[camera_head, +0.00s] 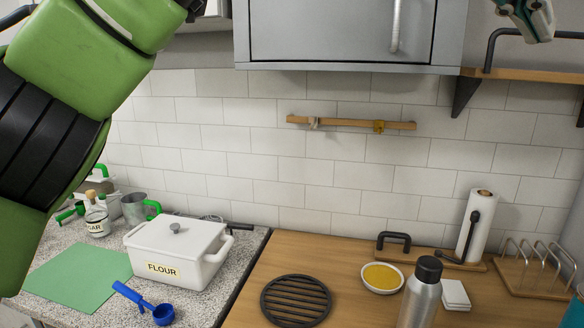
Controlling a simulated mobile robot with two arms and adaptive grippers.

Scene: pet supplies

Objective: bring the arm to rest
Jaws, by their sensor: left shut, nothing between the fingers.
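My left arm, green with black ribbed bands, fills the left side and runs up out of the top edge. My right gripper is not in view.
A wall cabinet (345,30) and a wooden shelf (525,75) are at the top. Below are a white flour box (180,245), a blue scoop (163,314), a black trivet (295,300), a yellow-filled bowl (382,278), a steel bottle (420,300) and a paper roll (476,225).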

